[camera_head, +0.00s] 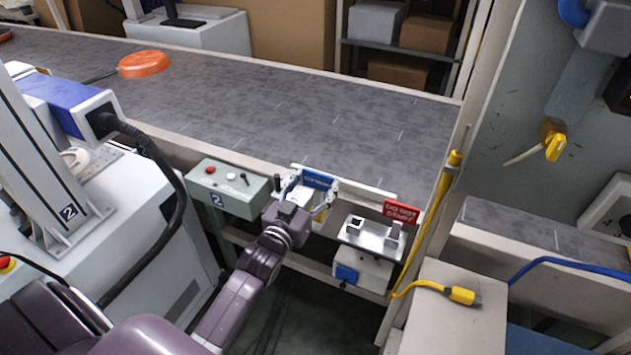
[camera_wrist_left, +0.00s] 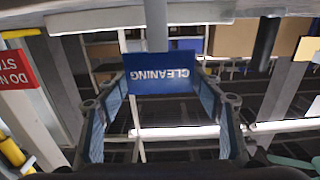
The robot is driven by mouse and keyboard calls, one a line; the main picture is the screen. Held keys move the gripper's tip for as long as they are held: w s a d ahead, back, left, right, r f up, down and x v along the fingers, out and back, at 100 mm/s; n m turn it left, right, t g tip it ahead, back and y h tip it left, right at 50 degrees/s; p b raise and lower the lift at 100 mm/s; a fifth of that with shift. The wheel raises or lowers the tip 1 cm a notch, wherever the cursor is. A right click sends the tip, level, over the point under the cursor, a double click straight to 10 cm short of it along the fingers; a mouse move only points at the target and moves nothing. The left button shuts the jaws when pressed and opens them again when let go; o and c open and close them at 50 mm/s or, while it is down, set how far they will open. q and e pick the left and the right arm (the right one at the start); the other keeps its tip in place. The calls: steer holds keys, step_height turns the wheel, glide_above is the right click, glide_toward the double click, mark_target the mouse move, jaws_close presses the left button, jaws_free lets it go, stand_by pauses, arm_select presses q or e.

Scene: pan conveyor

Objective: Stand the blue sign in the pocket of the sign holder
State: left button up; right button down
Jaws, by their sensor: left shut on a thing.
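The blue sign (camera_head: 318,180) with white lettering is between the fingertips of my left gripper (camera_head: 308,196), at the near edge of the conveyor. In the left wrist view the sign (camera_wrist_left: 160,80) reads "CLEANING" upside down, with a gripper finger on each side. My left gripper is shut on it. A metal bracket with upright blocks (camera_head: 372,237), apparently the sign holder, sits to the right of the gripper, apart from the sign. Its pocket is too small to make out. My right gripper is not in view.
A control box (camera_head: 228,190) with buttons is left of the gripper. An orange pan (camera_head: 144,65) lies on the grey conveyor (camera_head: 300,100).

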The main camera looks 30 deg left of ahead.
arm_select(q)
steer(key=shift+f+b, duration=0.45)
steer(key=shift+f, duration=0.3)
steer(key=o, duration=1.7)
steer(key=shift+c, duration=0.2)
steer(key=s, duration=1.2)
steer(key=shift+d, duration=0.35)
